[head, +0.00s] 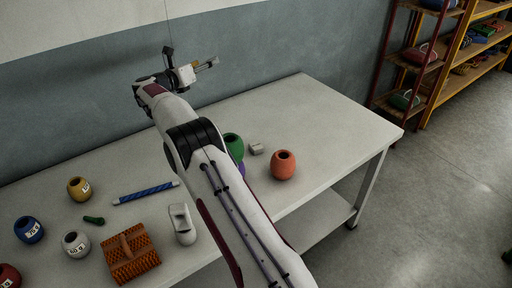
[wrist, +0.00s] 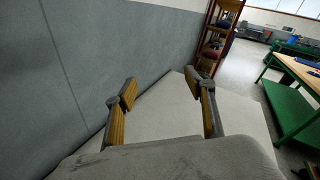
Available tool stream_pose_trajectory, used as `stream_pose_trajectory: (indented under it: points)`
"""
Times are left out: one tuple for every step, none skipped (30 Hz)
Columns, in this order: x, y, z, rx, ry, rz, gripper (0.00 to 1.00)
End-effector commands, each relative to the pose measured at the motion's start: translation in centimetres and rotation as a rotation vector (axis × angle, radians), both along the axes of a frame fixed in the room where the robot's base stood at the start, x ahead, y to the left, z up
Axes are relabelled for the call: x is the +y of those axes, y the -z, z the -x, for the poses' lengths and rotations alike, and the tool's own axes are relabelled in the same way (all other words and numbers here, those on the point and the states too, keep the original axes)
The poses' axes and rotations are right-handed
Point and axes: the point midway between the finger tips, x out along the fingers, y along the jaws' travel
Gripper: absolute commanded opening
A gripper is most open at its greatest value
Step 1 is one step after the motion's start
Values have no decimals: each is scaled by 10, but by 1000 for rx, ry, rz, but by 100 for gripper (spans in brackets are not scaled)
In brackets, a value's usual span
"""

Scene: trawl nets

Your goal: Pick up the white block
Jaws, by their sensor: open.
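A small off-white block (head: 256,148) lies on the white table, right of my arm and beside the orange round pot (head: 284,165). My gripper (head: 205,66) is raised well above the table, near the wall at the back, far from the block. In the wrist view its two yellow-padded fingers (wrist: 162,88) stand wide apart with nothing between them. The block cannot be made out in the wrist view.
A green pot (head: 233,146) stands partly behind my arm, near the block. To the left are several pots, a blue striped rod (head: 146,193), an orange-brown brush-like object (head: 131,254) and a white object (head: 182,224). The table's far right (head: 320,110) is clear.

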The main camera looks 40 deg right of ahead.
Motion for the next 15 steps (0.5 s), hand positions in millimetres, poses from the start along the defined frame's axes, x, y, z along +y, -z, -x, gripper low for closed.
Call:
stream_pose_trajectory:
  points:
    - [-4, 17, 4, -14, 34, -24, 54]
    - [-7, 26, 7, -26, 57, -39, 54]
    - [-9, 37, 10, -41, 85, -58, 54]
    - [-12, 47, 14, -51, 109, -72, 54]
    - [-13, 55, 17, -64, 130, -87, 54]
    - [-16, 67, 22, -77, 160, -104, 54]
    - [-18, 76, 26, -88, 184, -119, 54]
    - [-19, 85, 30, -97, 206, -131, 54]
    - [-21, 98, 35, -112, 237, -149, 54]
    - [-22, 107, 39, -122, 260, -161, 54]
    - [-23, 117, 44, -132, 283, -173, 54]
    - [-24, 128, 50, -145, 314, -189, 54]
    - [-25, 138, 54, -154, 337, -201, 54]
    - [-26, 147, 59, -164, 360, -212, 54]
    - [-26, 159, 66, -176, 392, -227, 54]
